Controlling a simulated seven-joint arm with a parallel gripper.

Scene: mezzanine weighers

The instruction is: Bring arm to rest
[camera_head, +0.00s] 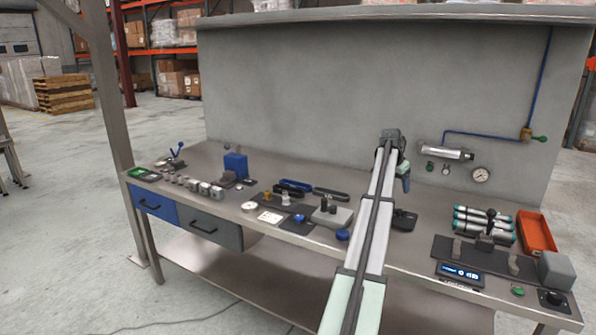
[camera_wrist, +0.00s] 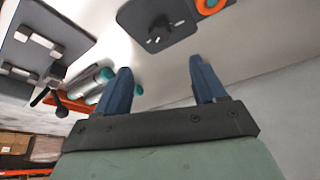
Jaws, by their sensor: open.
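My arm reaches out over the middle of the workbench (camera_head: 225,215) in the head view. My gripper (camera_head: 405,180) is at its far end, above the bench and near the back panel, where its fingers are small and partly hidden. In the wrist view, my gripper (camera_wrist: 162,75) shows two blue fingers spread apart with nothing between them. The bench top (camera_wrist: 225,38) and a dark plate (camera_wrist: 135,20) lie beyond the fingertips.
Right of my arm are teal-and-grey cylinders (camera_head: 470,221), an orange bin (camera_head: 537,232), a grey block (camera_head: 556,270) and a display box (camera_head: 460,274). A silver cylinder (camera_head: 440,153) and a gauge (camera_head: 480,175) are on the back panel (camera_head: 300,100). A blue block (camera_head: 235,165) stands left.

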